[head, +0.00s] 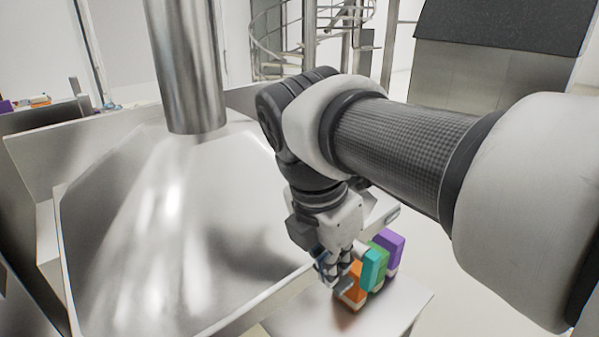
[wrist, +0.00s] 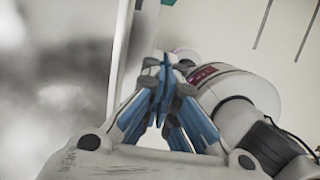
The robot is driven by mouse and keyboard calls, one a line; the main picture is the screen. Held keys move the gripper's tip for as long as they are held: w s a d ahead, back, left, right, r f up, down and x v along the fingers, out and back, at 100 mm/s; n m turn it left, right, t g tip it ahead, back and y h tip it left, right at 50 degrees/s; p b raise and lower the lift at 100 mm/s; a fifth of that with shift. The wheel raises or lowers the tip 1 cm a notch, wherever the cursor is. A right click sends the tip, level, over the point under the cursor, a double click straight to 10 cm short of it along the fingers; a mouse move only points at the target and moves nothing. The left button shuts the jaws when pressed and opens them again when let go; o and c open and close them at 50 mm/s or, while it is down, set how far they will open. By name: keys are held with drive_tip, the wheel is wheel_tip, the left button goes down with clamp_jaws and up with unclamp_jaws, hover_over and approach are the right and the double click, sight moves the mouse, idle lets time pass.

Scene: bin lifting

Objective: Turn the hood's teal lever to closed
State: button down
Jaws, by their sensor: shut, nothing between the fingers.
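The teal lever (head: 372,271) stands in the row of coloured levers beside the hood's right edge, in the head view. It sits between the orange lever (head: 354,289) and the green one (head: 381,251). My gripper (head: 338,276) is just left of the teal lever, close to the orange one. I cannot tell whether it touches either. In the wrist view my gripper (wrist: 165,72) has its blue-padded fingers together with nothing between them. No lever can be made out in the wrist view. The shiny metal hood (head: 140,235) fills the left of the head view.
A purple lever (head: 391,247) stands behind the green one. The levers sit over a pale metal ledge (head: 400,310). A vertical pipe (head: 188,65) rises from the hood. A spiral stair (head: 310,30) is far behind. Pale floor lies open at the right.

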sight(363, 265)
idle(0.4)
drive_tip(key=w+d+f, duration=0.4)
drive_tip(key=d+f, duration=0.1)
drive_tip(key=f, duration=0.4)
drive_tip(key=shift+f+b, duration=0.25)
drive_tip(key=shift+b, duration=0.1)
drive_tip(key=shift+d+f, duration=0.1)
